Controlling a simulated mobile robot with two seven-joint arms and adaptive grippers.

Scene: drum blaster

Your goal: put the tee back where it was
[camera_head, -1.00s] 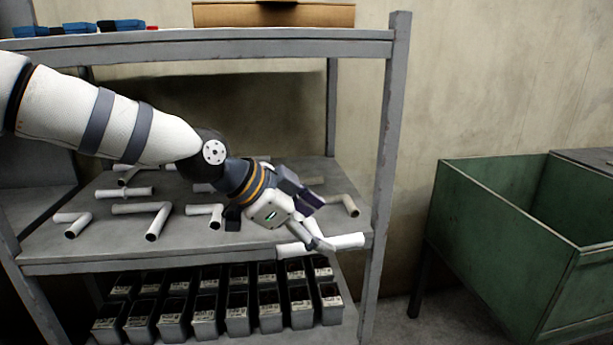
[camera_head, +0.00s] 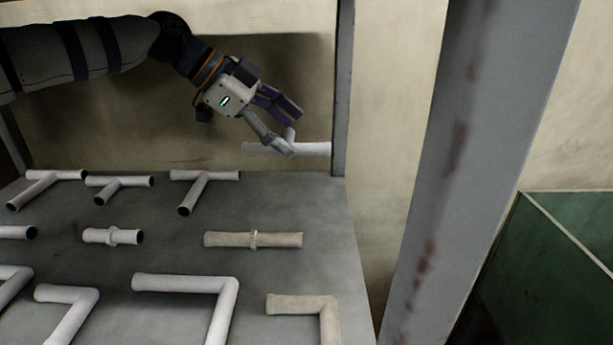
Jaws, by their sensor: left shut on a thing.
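My left gripper (camera_head: 283,128) is shut on a white pipe tee (camera_head: 316,149). It holds the tee level above the back right of the shelf, in front of the wall and left of the rear post. The fingers hide part of the tee. Three other tees lie in the back row on the shelf (camera_head: 310,205): a left tee (camera_head: 45,184), a middle tee (camera_head: 120,186) and a right tee (camera_head: 206,184). The shelf at the right end of that row, below the held tee, is bare. My right gripper is not in view.
Straight couplings, one white (camera_head: 112,236) and one beige (camera_head: 254,240), lie in the middle row. Elbows, such as a white one (camera_head: 190,286) and a beige one (camera_head: 305,304), lie in front. A grey front post (camera_head: 470,150) and a green bin (camera_head: 550,270) stand at right.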

